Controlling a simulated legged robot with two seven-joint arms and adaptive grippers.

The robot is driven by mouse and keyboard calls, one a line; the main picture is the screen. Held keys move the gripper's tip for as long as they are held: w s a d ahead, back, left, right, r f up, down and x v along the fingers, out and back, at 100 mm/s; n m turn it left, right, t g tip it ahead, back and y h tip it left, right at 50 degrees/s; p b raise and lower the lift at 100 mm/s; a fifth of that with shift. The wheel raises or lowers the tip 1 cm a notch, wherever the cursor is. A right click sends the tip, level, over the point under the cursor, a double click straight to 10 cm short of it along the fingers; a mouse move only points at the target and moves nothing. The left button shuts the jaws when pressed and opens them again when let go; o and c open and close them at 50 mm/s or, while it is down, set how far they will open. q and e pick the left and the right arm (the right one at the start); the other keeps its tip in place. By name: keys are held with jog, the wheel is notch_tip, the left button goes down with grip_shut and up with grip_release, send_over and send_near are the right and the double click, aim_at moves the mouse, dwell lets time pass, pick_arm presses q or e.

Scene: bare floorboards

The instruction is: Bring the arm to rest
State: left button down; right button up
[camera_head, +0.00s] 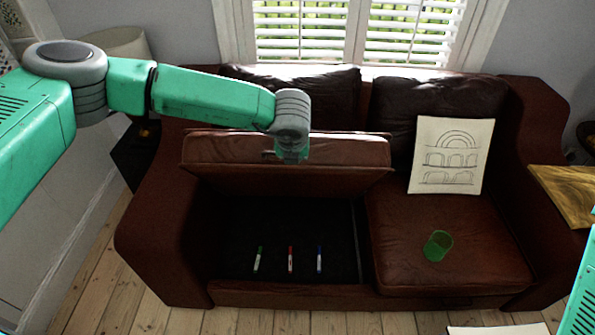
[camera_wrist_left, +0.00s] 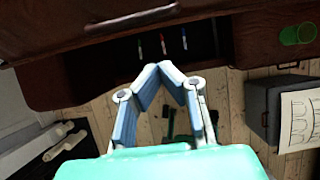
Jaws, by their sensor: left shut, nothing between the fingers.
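My left arm (camera_head: 212,98) reaches in from the left, stretched over the left side of a brown leather sofa (camera_head: 157,225). Its wrist hangs in front of the raised left seat (camera_head: 340,150), and the fingers cannot be made out in the head view. The wrist view also shows the sofa's dark storage space. Only a green piece of my right arm (camera_head: 582,295) shows at the right edge; its gripper is out of view.
The open compartment under the raised seat holds a green marker (camera_head: 258,260), a red marker (camera_head: 290,259) and a blue marker (camera_head: 319,259). A green cup (camera_head: 437,246) and a drawing (camera_head: 452,155) are on the right seat. A wooden tabletop (camera_head: 567,193) is at right.

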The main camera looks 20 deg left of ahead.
pick_arm(q)
jog(key=s+d+f+m+t+h+b, duration=0.1)
jog(key=s+d+f+m+b, duration=0.25)
jog(key=s+f+m, duration=0.55)
jog(key=s+d+f+m+h+b, duration=0.1)
jog(key=s+d+f+m+b, duration=0.25)
jog(key=s+f+m, duration=0.6)
jog(key=s+a+f+m+g+b, duration=0.2)
jog(key=s+a+f+m, duration=0.1)
jog(key=s+a+m, duration=0.4)
jog(key=s+a+f+m+g+b, duration=0.2)
jog(key=s+a+m, duration=0.6)
jog(key=s+m, duration=0.6)
jog(key=shift+a+f+g+y, duration=0.3)
jog(key=shift+f+g, duration=0.2)
jog(key=shift+g, duration=0.3)
pick_arm(e)
notch_tip(320, 180, down, 12)
jog(key=d, duration=0.1)
jog(key=shift+r, duration=0.2)
pick_arm(q)
jog(key=shift+a+f, duration=0.1)
jog(key=shift+f, duration=0.05)
pick_arm(e)
jog(key=shift+a, duration=0.2)
